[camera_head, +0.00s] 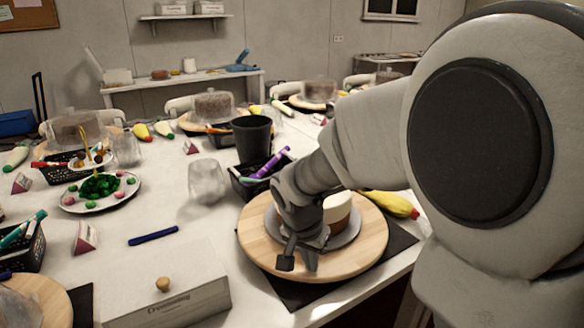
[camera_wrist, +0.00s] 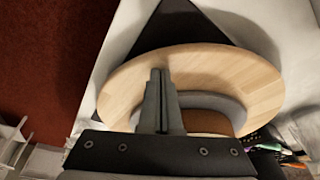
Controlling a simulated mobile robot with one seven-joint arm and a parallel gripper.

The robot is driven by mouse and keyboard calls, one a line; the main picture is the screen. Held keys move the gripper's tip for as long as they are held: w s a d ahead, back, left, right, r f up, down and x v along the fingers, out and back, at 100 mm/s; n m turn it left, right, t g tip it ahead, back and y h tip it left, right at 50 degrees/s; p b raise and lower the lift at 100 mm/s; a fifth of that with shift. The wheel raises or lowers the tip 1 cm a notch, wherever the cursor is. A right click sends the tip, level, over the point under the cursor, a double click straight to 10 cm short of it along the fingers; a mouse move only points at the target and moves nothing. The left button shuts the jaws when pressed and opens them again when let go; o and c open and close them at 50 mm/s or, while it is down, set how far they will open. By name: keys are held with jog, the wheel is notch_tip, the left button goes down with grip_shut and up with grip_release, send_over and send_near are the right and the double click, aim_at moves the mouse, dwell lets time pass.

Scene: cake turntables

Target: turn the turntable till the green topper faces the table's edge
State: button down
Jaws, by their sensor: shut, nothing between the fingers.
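The turntable is a round wooden disc (camera_head: 258,243), also seen in the wrist view (camera_wrist: 245,78). It carries a grey plate (camera_head: 350,236) with a brown, white-topped cake (camera_head: 341,210); part of the cake's brown side shows in the wrist view (camera_wrist: 208,122). My gripper (camera_head: 298,262) is shut and empty, pointing down over the disc's near part, beside the plate. Its closed fingers also show in the wrist view (camera_wrist: 158,75). I cannot tell whether they touch the wood. No green topper is visible on the cake; my arm hides part of it.
A dark mat (camera_head: 402,243) lies under the turntable near the table's edge. A white box (camera_head: 170,300) is at front left.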

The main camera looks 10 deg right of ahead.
jog(key=w+a, duration=0.1)
jog(key=a, duration=0.1)
jog(key=w+a, duration=0.1)
jog(key=a+b, duration=0.1)
jog(key=a, duration=0.1)
jog(key=shift+w+a, duration=0.35)
jog(key=shift+w, duration=0.05)
notch_tip(320, 180, up, 3)
jog(key=shift+p, duration=1.15)
